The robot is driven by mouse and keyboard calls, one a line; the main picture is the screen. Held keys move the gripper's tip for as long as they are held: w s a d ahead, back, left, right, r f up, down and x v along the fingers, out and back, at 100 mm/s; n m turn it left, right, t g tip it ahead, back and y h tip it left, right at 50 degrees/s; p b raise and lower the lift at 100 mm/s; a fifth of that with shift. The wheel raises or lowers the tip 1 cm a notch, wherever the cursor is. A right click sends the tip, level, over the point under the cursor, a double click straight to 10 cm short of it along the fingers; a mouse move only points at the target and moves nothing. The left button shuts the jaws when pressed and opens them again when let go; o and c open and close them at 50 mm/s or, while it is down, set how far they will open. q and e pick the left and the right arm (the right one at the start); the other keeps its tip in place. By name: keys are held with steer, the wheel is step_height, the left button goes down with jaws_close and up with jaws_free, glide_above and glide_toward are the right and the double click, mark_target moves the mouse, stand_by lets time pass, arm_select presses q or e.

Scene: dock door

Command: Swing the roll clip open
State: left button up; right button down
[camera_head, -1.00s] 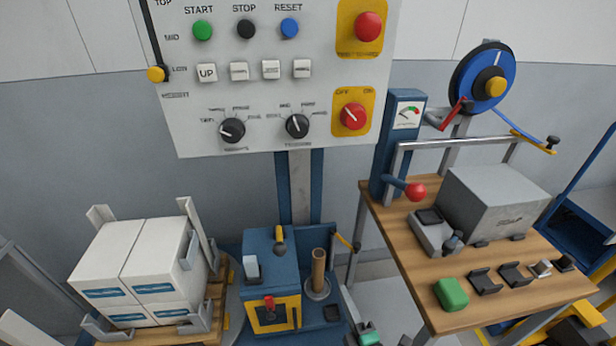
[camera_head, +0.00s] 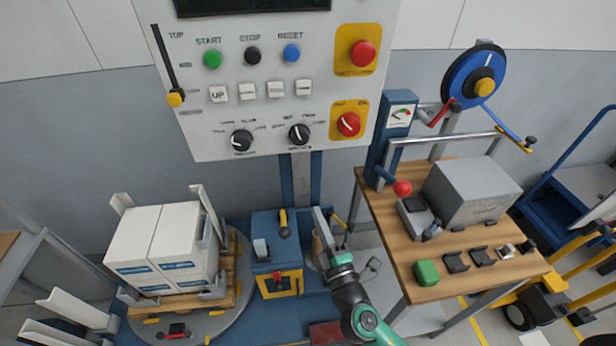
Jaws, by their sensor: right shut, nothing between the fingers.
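A brown upright roll (camera_head: 317,246) stands on the blue base behind my right gripper, which hides most of it. A thin yellow and black arm (camera_head: 339,222) shows just right of the gripper; it may be the roll clip, but I cannot tell for sure. My right gripper (camera_head: 321,216) reaches up from the bottom, its grey fingers shut and empty in front of the roll. I cannot tell whether they touch the roll or the arm. My left gripper is not in view.
A blue box (camera_head: 272,252) with a yellow-black lever (camera_head: 283,224) stands left of the gripper. White cartons (camera_head: 160,248) sit on a pallet further left. A wooden workbench (camera_head: 400,250) stands to the right. A control panel (camera_head: 200,125) hangs above.

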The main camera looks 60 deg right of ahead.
step_height(320, 180, up, 9)
steer(key=w+m+p, duration=0.1)
steer(key=w+p, duration=0.1)
steer(key=p, duration=0.1)
steer(key=shift+w+a+r+t+h+p, duration=0.15)
steer(key=shift+a+t+h+p, duration=0.15)
steer(key=shift+a+t+p, duration=0.1)
